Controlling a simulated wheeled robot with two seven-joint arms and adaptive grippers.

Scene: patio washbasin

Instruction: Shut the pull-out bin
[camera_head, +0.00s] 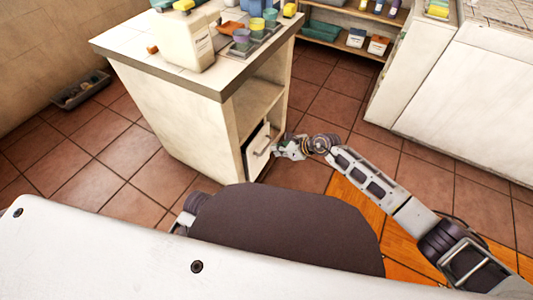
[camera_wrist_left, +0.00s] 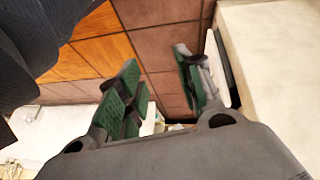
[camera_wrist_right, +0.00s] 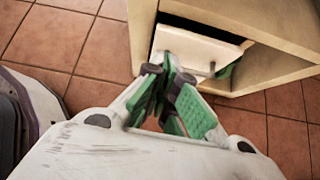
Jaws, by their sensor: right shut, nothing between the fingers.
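The pull-out bin (camera_head: 258,150) is a white front with a bar handle, low in the open side of the white cabinet (camera_head: 180,125). In the right wrist view the bin front (camera_wrist_right: 190,48) has a dark gap above it. I cannot tell exactly how far it stands out. My right gripper (camera_head: 278,150) is shut and empty, close in front of the bin. Its green-padded fingers (camera_wrist_right: 172,82) overlap the bin's lower edge in the right wrist view; contact is unclear. My left gripper (camera_wrist_left: 158,68) is open and empty in the left wrist view; its fingers are hidden in the head view.
The cabinet's countertop (camera_head: 225,85) carries a white jug (camera_head: 185,38) and several coloured cups. A grey tray (camera_head: 80,90) lies on the floor by the left wall. A wooden shelf (camera_head: 345,42) and white units stand behind and right.

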